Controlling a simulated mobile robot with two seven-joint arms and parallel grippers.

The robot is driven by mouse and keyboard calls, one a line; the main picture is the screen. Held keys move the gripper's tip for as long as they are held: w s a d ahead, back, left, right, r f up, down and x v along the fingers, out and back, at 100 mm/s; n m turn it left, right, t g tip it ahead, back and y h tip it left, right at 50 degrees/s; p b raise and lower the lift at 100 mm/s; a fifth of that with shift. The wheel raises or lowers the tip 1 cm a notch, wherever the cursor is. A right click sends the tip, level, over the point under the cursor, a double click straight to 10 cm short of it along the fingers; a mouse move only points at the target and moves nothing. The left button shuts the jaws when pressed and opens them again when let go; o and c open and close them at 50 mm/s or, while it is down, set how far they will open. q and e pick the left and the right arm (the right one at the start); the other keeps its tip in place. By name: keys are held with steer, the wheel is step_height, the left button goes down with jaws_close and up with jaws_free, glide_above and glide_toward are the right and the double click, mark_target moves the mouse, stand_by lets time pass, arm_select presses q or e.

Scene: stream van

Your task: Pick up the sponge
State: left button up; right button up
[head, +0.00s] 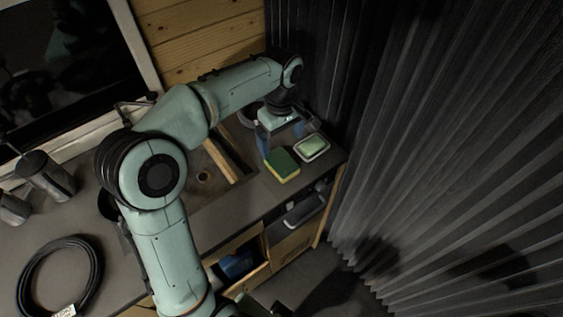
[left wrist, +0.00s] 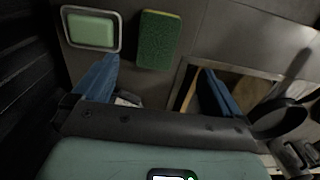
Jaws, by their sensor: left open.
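The sponge (head: 281,165), green on top with a yellow side, lies on the grey counter near its front right corner. In the left wrist view the sponge (left wrist: 158,40) shows its green face, ahead of and between the lines of my two blue fingers. My left gripper (head: 280,137) is open and empty, just behind the sponge in the head view and apart from it. The left gripper (left wrist: 158,80) shows both fingers spread wide in the left wrist view. My right gripper is in neither view.
A dish with pale green soap (head: 312,147) stands close to the right of the sponge. A sink (head: 204,178) with a wooden board (head: 222,160) across it is at the left. A pleated dark curtain (head: 430,150) hangs at the right. A coiled black cable (head: 60,277) lies at far left.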

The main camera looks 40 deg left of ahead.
mark_target(282, 161)
arm_select(q)
step_height(282, 161, down, 4)
steer(key=shift+w+a+f, duration=0.1)
steer(key=shift+w+f, duration=0.05)
steer(key=shift+f, duration=1.2)
steer(key=shift+w+f, duration=0.1)
steer(key=shift+f, duration=1.25)
steer(key=c, duration=1.1)
